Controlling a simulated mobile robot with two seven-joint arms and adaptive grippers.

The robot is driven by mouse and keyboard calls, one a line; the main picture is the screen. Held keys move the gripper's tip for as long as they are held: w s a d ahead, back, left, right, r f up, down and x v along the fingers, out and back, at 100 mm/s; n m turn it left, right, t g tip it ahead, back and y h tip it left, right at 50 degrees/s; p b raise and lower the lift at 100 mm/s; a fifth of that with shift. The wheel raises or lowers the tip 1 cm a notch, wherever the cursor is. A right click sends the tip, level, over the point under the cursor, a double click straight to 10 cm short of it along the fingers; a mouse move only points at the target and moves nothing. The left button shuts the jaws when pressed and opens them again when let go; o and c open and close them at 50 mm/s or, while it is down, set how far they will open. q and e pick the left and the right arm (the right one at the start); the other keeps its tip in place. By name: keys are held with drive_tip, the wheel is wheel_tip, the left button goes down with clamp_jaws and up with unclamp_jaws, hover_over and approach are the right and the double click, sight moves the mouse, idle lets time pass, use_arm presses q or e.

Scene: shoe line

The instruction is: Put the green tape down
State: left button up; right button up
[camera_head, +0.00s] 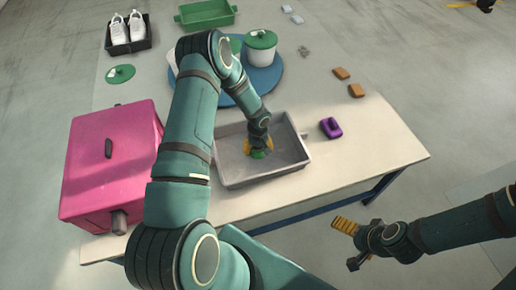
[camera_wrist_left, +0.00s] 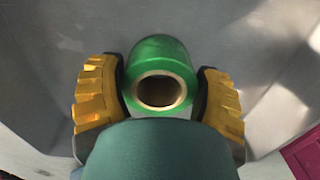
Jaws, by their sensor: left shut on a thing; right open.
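The green tape (camera_wrist_left: 160,52) is a shiny green roll with a tan core around a dark hole, seen between the yellow fingers in the left wrist view. My left gripper (camera_wrist_left: 160,100) is shut on it. In the head view, my left gripper (camera_head: 259,146) reaches down into the grey tray (camera_head: 232,175), and a bit of the green tape (camera_head: 259,154) shows under its fingers. I cannot tell whether the tape touches the tray floor. My right gripper (camera_head: 348,245) is open and empty, off the front right of the table.
A pink box (camera_head: 85,185) stands left of the tray. A purple object (camera_head: 331,128) lies right of it. Behind are a white pot with a green lid (camera_head: 261,48) and a blue round mat (camera_head: 268,81). The table's front right (camera_head: 385,155) is clear.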

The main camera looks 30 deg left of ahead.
use_arm(q)
drive_tip(key=o, duration=1.2)
drive_tip(key=shift+f, duration=0.15)
drive_tip(key=shift+r+p, duration=0.3)
drive_tip(key=shift+r, duration=0.25)
wheel_tip(320, 180, up, 11)
drive_tip(key=p, duration=0.2)
drive_tip(key=s+d+m+t+h, duration=0.1)
drive_tip(key=s+d+m+h, duration=0.3)
drive_tip(key=s+d, duration=1.3)
drive_tip(key=d+m, duration=0.3)
drive_tip(key=d, duration=0.1)
drive_tip(key=shift+s+d+t, duration=0.3)
drive_tip(key=shift+d, duration=0.05)
